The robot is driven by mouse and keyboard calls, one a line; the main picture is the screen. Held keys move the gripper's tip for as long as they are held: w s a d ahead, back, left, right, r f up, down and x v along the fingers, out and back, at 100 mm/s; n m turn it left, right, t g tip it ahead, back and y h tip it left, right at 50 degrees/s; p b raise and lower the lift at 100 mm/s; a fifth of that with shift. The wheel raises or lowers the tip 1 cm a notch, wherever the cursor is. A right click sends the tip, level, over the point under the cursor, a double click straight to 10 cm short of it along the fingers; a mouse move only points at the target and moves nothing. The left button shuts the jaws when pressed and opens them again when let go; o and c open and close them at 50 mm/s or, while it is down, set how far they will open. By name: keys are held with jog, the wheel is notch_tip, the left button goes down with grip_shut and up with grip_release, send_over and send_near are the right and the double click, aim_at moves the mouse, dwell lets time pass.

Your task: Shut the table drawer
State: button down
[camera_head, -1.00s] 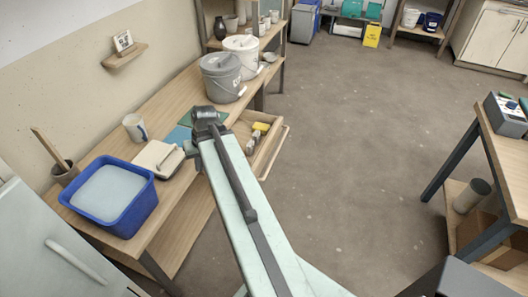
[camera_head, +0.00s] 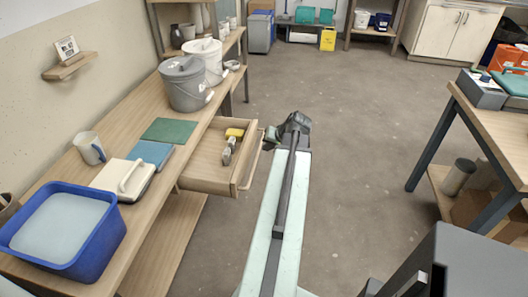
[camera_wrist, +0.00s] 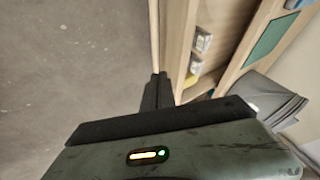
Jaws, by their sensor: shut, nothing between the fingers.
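The table drawer (camera_head: 211,158) is pulled out from the right side of the long wooden table, with a bar handle (camera_head: 249,169) on its front. Inside lie a yellow item (camera_head: 235,132) and small grey pieces (camera_head: 227,155). My gripper (camera_head: 271,137) is just outside the drawer front, near its far corner. In the wrist view my gripper's dark fingers (camera_wrist: 158,79) are together and empty, beside the drawer's front edge. Whether they touch it, I cannot tell. The drawer (camera_wrist: 220,42) fills part of the wrist view's right side.
On the table (camera_head: 120,147) stand a blue tub (camera_head: 98,250), a lidded slab (camera_head: 122,180), a mug (camera_head: 90,148), green and blue tiles, and grey and white buckets (camera_head: 185,88). Open floor (camera_head: 350,130) lies to the right. Another table (camera_head: 490,125) stands further right.

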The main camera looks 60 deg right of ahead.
aim_at(247, 155)
jog(key=b+x, duration=0.5)
jog(key=x, duration=0.3)
jog(key=shift+f+b, duration=0.3)
jog(key=shift+b, duration=0.05)
jog(key=shift+w+a+r+p, duration=0.25)
jog(key=shift+w+r+p, duration=0.05)
jog(key=shift+w, duration=0.25)
jog(key=shift+w+a+r+p, duration=0.25)
jog(key=shift+w+r+p, duration=0.05)
jog(key=shift+w, duration=0.3)
jog(key=shift+w+a, duration=0.1)
jog(key=shift+w, duration=0.2)
jog(key=shift+w+a, duration=0.1)
jog(key=shift+w, duration=0.05)
jog(key=shift+a, duration=0.1)
